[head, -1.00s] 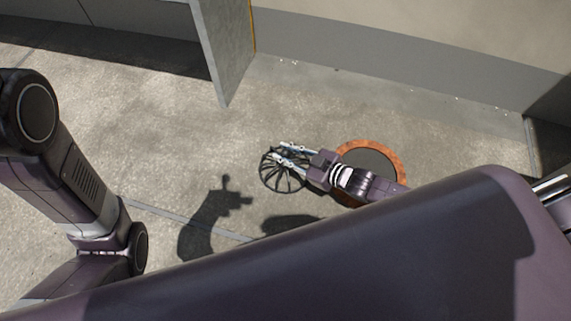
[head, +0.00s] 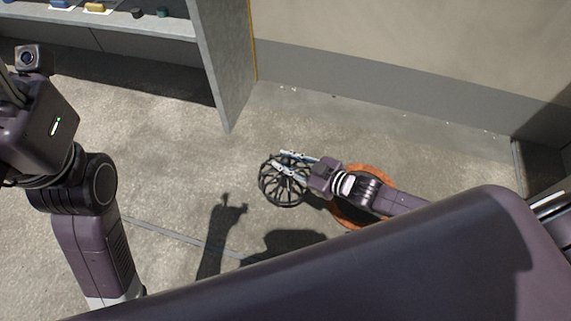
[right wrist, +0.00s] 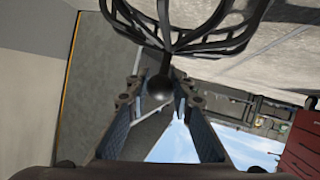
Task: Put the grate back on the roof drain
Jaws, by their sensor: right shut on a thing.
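The grate (head: 283,181) is a black, domed, ribbed basket in the middle of the head view. My right gripper (head: 280,162) is shut on it. In the right wrist view the grate (right wrist: 190,38) fills the top, and its round black knob (right wrist: 159,88) sits between the fingertips. The roof drain (head: 343,214) shows as an orange-brown ring on the floor, right of the grate. My right wrist and forearm cover much of the ring. The grate is apart from the ring, to its left. My left arm is at the left edge; its fingers are not seen.
A grey upright panel (head: 222,70) stands behind the grate, with a shelf (head: 120,22) holding small items at the upper left. A wall (head: 400,65) runs along the back. The concrete floor (head: 170,170) left of the grate is clear apart from shadows.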

